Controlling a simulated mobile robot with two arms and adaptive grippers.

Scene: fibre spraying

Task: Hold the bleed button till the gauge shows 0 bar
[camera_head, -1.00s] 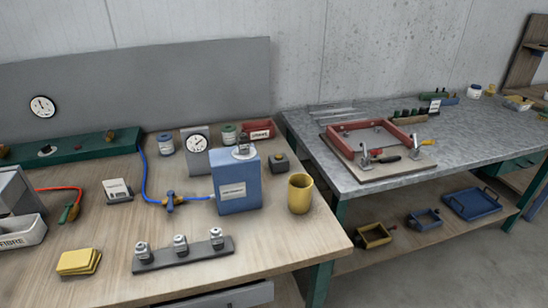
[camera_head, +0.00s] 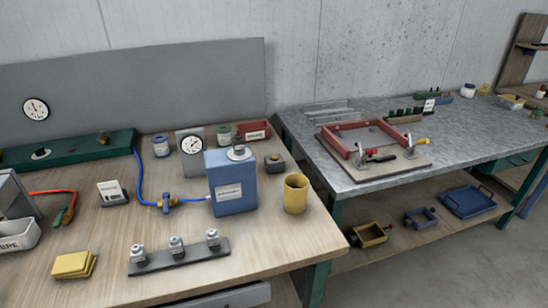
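A gauge with a white dial (camera_head: 192,144) stands on a grey plate behind the blue box; its reading is too small to make out. Another round gauge (camera_head: 36,108) is on the grey back panel at the left, also unreadable. A small dark block with a yellowish button-like top (camera_head: 274,161) sits right of the blue box (camera_head: 232,184). The green rail (camera_head: 70,152) carries a knob (camera_head: 41,153) and brass fittings. Which part is the bleed button I cannot tell. Neither of my grippers is in view.
A blue hose (camera_head: 140,180) runs from the rail to a valve (camera_head: 168,202) at the blue box. The right table holds a red frame (camera_head: 340,143).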

